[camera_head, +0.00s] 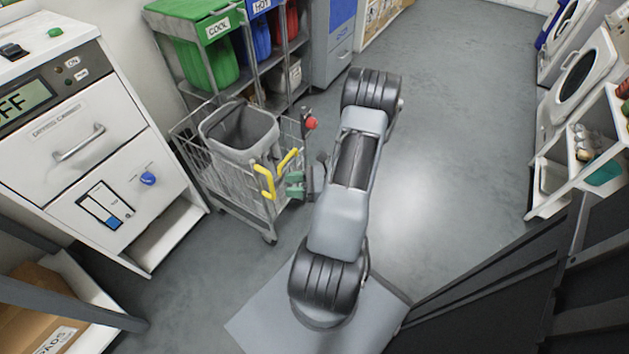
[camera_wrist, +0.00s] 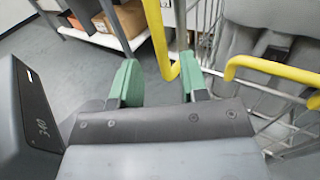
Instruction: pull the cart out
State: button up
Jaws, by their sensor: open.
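The wire cart (camera_head: 232,192) stands on the floor between the white cabinet and the bin shelving. It carries a grey bin (camera_head: 238,132) and has two yellow handles on its near side, a left one (camera_head: 265,181) and a right one (camera_head: 288,160). My gripper (camera_head: 294,185) is at that side, its green fingers open and close to the handles. In the wrist view my gripper (camera_wrist: 158,82) is open, and a yellow handle (camera_wrist: 158,38) shows in the gap between the fingers. Whether it lies fully between them or just beyond is unclear. The other handle (camera_wrist: 270,66) is to the right.
The white cabinet (camera_head: 95,140) is close on the cart's left. Shelving with green, blue and red bins (camera_head: 205,65) stands behind it. A red knob (camera_head: 311,123) is near the cart's right corner. Open floor (camera_head: 450,150) lies to the right, before the white machines (camera_head: 580,75).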

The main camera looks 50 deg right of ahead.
jog(key=p+v, duration=0.1)
jog(key=v, duration=0.6)
jog(key=shift+s+d, duration=0.25)
jog(key=shift+s, duration=0.05)
jog(key=w+a+r+n+g+h+p, duration=0.1)
jog(key=a+r+n+g+h+p, duration=0.2)
jog(key=a+r+n+p, duration=0.4)
jog(key=w+a+r+n+g+h+p, duration=0.1)
jog(key=a+r+n+g+h+p, duration=0.2)
jog(key=r+n+p, duration=0.8)
jog(key=w+a+r+n+g+h+p, duration=0.1)
jog(key=a+r+n+g+h+p, duration=0.2)
jog(key=r, duration=2.7)
jog(key=a+n+h+p, duration=0.3)
jog(key=a+n+p, duration=0.3)
jog(key=a, duration=0.3)
jog(key=shift+w+r+h+p, duration=0.25)
jog(key=shift+w+h+p, duration=0.15)
jog(key=shift+p, duration=0.3)
